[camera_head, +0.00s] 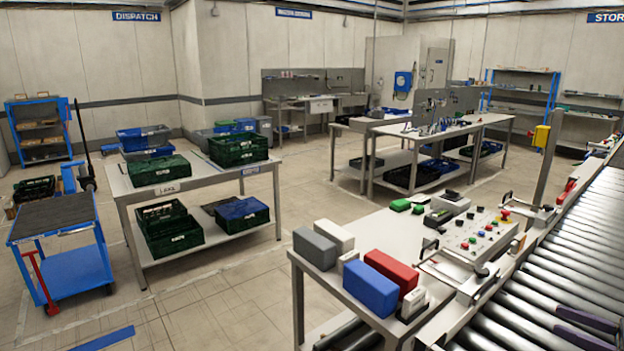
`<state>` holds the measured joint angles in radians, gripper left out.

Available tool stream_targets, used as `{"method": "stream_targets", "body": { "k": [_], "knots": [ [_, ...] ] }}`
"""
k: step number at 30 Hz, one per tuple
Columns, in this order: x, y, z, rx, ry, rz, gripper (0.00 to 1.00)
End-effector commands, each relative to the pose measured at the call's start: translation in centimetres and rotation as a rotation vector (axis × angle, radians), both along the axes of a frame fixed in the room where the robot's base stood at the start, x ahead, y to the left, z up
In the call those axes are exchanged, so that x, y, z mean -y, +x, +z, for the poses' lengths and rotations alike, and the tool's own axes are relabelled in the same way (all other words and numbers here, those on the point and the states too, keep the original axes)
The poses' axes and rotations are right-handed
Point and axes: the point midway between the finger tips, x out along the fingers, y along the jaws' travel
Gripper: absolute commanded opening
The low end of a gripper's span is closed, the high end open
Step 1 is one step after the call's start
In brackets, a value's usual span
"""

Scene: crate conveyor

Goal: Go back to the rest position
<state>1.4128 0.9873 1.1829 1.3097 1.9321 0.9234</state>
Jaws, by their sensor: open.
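My gripper (572,322) shows only in part at the lower right corner of the head view. Two dark parallel fingers lie over the metal rollers of the conveyor (540,290), with a gap between them and nothing seen in the gap. The rest of the gripper and arm is out of the frame. I cannot tell how high the fingers are above the rollers.
Left of the conveyor stands a bench with a blue box (370,288), a red box (392,268), a grey box (315,247) and a control panel (480,236) with buttons. A table with green crates (238,149) and a blue cart (62,245) stand further left.

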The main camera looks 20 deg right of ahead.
Motion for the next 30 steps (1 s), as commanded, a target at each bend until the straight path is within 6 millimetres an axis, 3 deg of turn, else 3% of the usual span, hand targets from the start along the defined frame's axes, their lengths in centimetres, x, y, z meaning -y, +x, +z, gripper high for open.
{"method": "stream_targets", "body": {
  "k": [17,23,30],
  "knots": [
    [-6.3,5.9,2.6,-0.070,-0.149,0.118,0.51],
    [-11.3,9.0,4.2,-0.110,-0.270,0.209,0.51],
    [-18.8,12.0,6.0,-0.145,-0.455,0.342,0.51]
  ]
}}
